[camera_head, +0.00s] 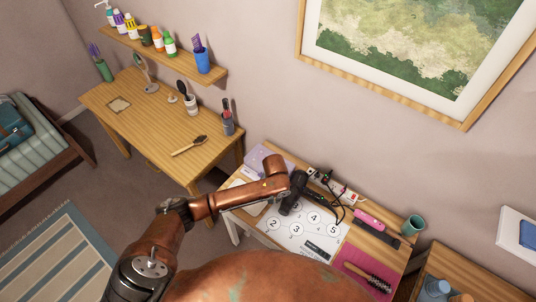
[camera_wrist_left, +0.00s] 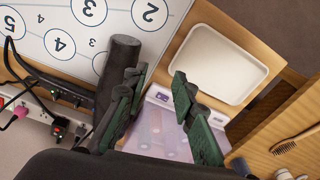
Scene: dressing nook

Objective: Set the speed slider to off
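A dark hair dryer (camera_head: 288,206) lies at the left edge of a numbered white mat (camera_head: 285,237) on the right-hand table, partly covered by my left wrist. In the left wrist view its dark rounded body (camera_wrist_left: 119,60) shows beside the fingers. My left gripper (camera_wrist_left: 158,98) is open, with its two green-black fingers spread. One finger overlaps the dryer in that view; I cannot tell whether they touch. Nothing shows between the fingertips but the background. I cannot make out a speed slider. My right gripper is not in view.
A white tray (camera_wrist_left: 218,62) and a lilac box (camera_wrist_left: 152,136) lie near the dryer. Cables run to a power strip (camera_wrist_left: 72,97) along the wall. A pink tool (camera_head: 369,220), a teal cup (camera_head: 413,225) and a round brush (camera_head: 378,284) are farther right.

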